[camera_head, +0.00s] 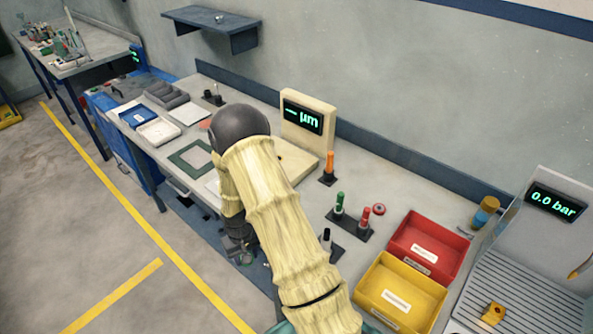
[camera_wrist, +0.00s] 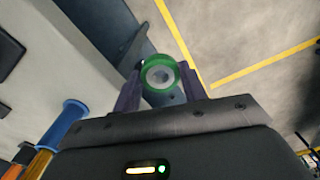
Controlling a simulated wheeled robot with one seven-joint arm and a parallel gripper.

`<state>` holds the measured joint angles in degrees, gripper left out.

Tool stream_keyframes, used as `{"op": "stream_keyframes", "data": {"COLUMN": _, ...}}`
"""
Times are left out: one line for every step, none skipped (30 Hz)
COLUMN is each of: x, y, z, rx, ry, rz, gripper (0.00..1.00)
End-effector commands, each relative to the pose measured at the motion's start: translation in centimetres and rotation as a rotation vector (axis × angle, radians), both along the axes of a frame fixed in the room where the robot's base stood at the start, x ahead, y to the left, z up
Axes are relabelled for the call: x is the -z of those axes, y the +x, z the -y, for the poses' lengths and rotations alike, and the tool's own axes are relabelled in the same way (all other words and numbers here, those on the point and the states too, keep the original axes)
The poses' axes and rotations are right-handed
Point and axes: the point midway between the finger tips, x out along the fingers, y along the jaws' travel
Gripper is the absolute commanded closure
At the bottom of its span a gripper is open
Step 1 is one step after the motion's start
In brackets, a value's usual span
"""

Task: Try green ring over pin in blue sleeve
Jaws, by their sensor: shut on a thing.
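The green ring (camera_wrist: 150,62) is in the wrist view, held between the two dark fingers of my gripper (camera_wrist: 160,82), which is shut on it. A paler round face shows inside the green rim. A pin in a blue sleeve (camera_wrist: 65,122) stands at the lower left of the wrist view, apart from the ring. In the head view my arm hides the blue sleeve, and I cannot make out the ring. There my wrist hangs at the bench's front edge, with the fingertips not clear.
An orange-sleeved pin (camera_head: 329,166), a green one (camera_head: 340,203) and a red one (camera_head: 366,217) stand on the bench, with a black post (camera_head: 326,239) nearby. A red ring (camera_head: 379,209) lies behind. A red bin (camera_head: 430,248) and a yellow bin (camera_head: 400,291) sit right. A gauge (camera_head: 305,118) stands behind my arm.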

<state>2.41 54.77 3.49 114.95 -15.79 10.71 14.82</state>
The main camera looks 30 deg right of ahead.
Motion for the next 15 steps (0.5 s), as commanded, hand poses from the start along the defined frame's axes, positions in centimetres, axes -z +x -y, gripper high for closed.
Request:
{"op": "stream_keyframes", "data": {"x": -0.01, "y": 0.0, "z": -0.01, "rx": 0.0, "ry": 0.0, "rz": 0.0, "gripper": 0.76}}
{"op": "stream_keyframes", "data": {"x": -0.01, "y": 0.0, "z": 0.01, "rx": 0.0, "ry": 0.0, "rz": 0.0, "gripper": 0.76}}
{"op": "stream_keyframes", "data": {"x": -0.01, "y": 0.0, "z": 0.04, "rx": 0.001, "ry": 0.0, "rz": 0.0, "gripper": 0.76}}
{"op": "stream_keyframes", "data": {"x": -0.01, "y": 0.0, "z": 0.07, "rx": 0.002, "ry": 0.0, "rz": 0.0, "gripper": 0.76}}
{"op": "stream_keyframes", "data": {"x": -0.01, "y": 0.0, "z": 0.11, "rx": 0.002, "ry": 0.0, "rz": 0.0, "gripper": 0.76}}
{"op": "stream_keyframes", "data": {"x": -0.01, "y": 0.0, "z": 0.16, "rx": 0.004, "ry": 0.0, "rz": 0.0, "gripper": 0.76}}
{"op": "stream_keyframes", "data": {"x": -0.01, "y": 0.0, "z": 0.2, "rx": 0.005, "ry": 0.0, "rz": 0.0, "gripper": 0.76}}
{"op": "stream_keyframes", "data": {"x": -0.01, "y": 0.0, "z": 0.21, "rx": 0.005, "ry": 0.0, "rz": 0.0, "gripper": 0.76}}
{"op": "stream_keyframes", "data": {"x": -0.01, "y": 0.0, "z": 0.22, "rx": 0.006, "ry": 0.0, "rz": 0.0, "gripper": 0.76}}
{"op": "stream_keyframes", "data": {"x": -0.01, "y": 0.0, "z": 0.3, "rx": 0.007, "ry": 0.0, "rz": 0.0, "gripper": 0.76}}
{"op": "stream_keyframes", "data": {"x": -0.01, "y": 0.0, "z": 0.35, "rx": 0.007, "ry": 0.0, "rz": 0.0, "gripper": 0.76}}
{"op": "stream_keyframes", "data": {"x": -0.01, "y": 0.0, "z": 0.39, "rx": 0.008, "ry": 0.0, "rz": 0.0, "gripper": 0.76}}
{"op": "stream_keyframes", "data": {"x": -0.01, "y": 0.0, "z": 0.41, "rx": 0.009, "ry": 0.0, "rz": 0.0, "gripper": 0.76}}
{"op": "stream_keyframes", "data": {"x": -0.01, "y": 0.0, "z": 0.42, "rx": 0.009, "ry": 0.0, "rz": 0.0, "gripper": 0.76}}
{"op": "stream_keyframes", "data": {"x": -0.02, "y": 0.0, "z": 0.44, "rx": 0.009, "ry": 0.0, "rz": 0.0, "gripper": 0.76}}
